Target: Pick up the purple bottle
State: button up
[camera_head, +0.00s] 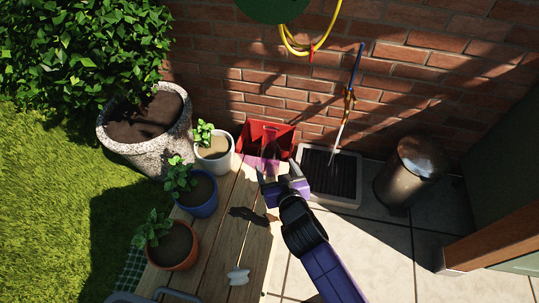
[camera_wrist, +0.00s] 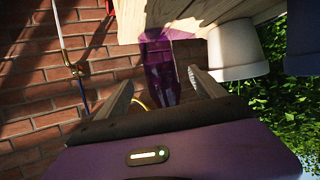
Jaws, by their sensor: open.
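The purple bottle (camera_head: 270,147) is see-through and stands near the far end of the wooden table (camera_head: 225,235), in front of a red container in the head view. My gripper (camera_head: 277,171) is open just on the near side of it, and partly covers its lower part. In the wrist view the bottle (camera_wrist: 160,62) shows beyond and between the two spread fingers of my gripper (camera_wrist: 161,78). I cannot tell whether the fingers reach around it. No contact is visible.
A white pot (camera_head: 215,158), a blue pot (camera_head: 199,197) and an orange pot (camera_head: 174,250) with plants line the table's left side. The red container (camera_head: 284,137) is behind the bottle. A white butterfly-like thing (camera_head: 238,276) lies near the front. The brick wall (camera_head: 400,75) is behind.

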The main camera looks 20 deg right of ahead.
aim_at(271, 158)
jog(key=shift+b+x, duration=0.35)
jog(key=shift+x, duration=2.85)
jog(key=shift+r, duration=0.15)
jog(key=c, duration=1.7)
